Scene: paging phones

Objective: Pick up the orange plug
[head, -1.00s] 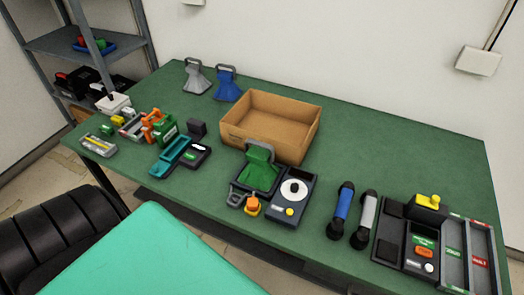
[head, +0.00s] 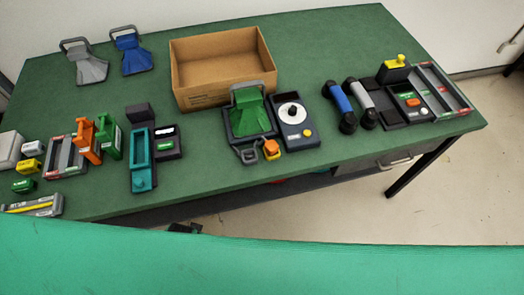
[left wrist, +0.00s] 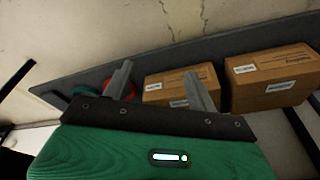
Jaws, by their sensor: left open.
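A small orange plug-like block (head: 271,149) stands on the green table near its front edge, in front of a dark tray with a green horn (head: 249,112). It is beside a grey looped piece (head: 246,154). A taller orange piece with a handle (head: 87,141) stands at the left, next to a similar green one (head: 108,137). My left gripper (left wrist: 158,72) shows only in the left wrist view, open, with nothing between its fingers. It faces cardboard boxes, and no orange plug shows there. My right gripper is in neither view.
An open cardboard box (head: 222,95) stands behind the tray. A dark unit with a white dial (head: 293,120) is right of it. Blue (head: 341,103) and grey handsets lie further right. Closed boxes (left wrist: 272,75) rest on a dark shelf (left wrist: 222,47). Bare table lies front left of centre.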

